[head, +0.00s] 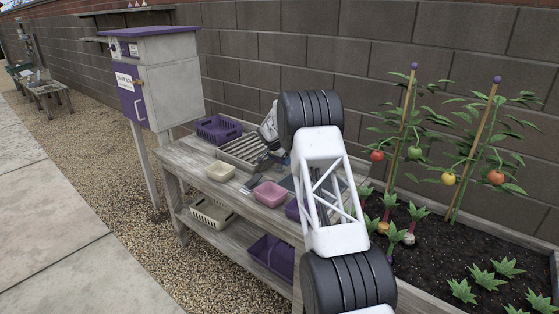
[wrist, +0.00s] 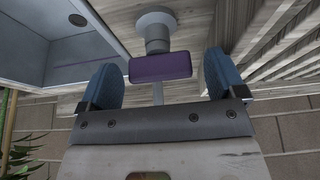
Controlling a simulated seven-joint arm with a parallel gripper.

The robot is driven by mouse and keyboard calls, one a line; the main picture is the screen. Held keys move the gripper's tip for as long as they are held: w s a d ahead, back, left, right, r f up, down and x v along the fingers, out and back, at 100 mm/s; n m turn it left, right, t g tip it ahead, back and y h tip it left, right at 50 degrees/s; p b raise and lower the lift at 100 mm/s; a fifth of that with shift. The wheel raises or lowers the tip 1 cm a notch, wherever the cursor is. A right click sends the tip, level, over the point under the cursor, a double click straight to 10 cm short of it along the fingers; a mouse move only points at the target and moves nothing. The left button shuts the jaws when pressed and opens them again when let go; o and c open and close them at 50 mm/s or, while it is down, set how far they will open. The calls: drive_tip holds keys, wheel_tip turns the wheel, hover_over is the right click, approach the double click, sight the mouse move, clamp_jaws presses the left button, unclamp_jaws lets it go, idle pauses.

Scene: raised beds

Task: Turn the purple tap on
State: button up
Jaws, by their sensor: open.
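The purple tap (wrist: 160,67) shows in the wrist view as a purple bar handle on a round grey stem and base. My gripper (wrist: 164,80) is open, with one blue finger on each side of the handle. There is a gap between the handle and each finger; whether the handle lies fully at fingertip depth I cannot tell. A grey basin (wrist: 85,50) with a dark drain is at the left of the wrist view. In the head view my gripper (head: 262,163) is low over the bench, and I cannot make out the tap there.
A purple-and-white cabinet (head: 170,75) stands at left. A planted bed (head: 440,262) is at right, a block wall (head: 250,60) behind.

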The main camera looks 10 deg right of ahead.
drive_tip(key=shift+c, duration=0.3)
drive_tip(key=c, duration=0.9)
drive_tip(key=shift+o, duration=0.2)
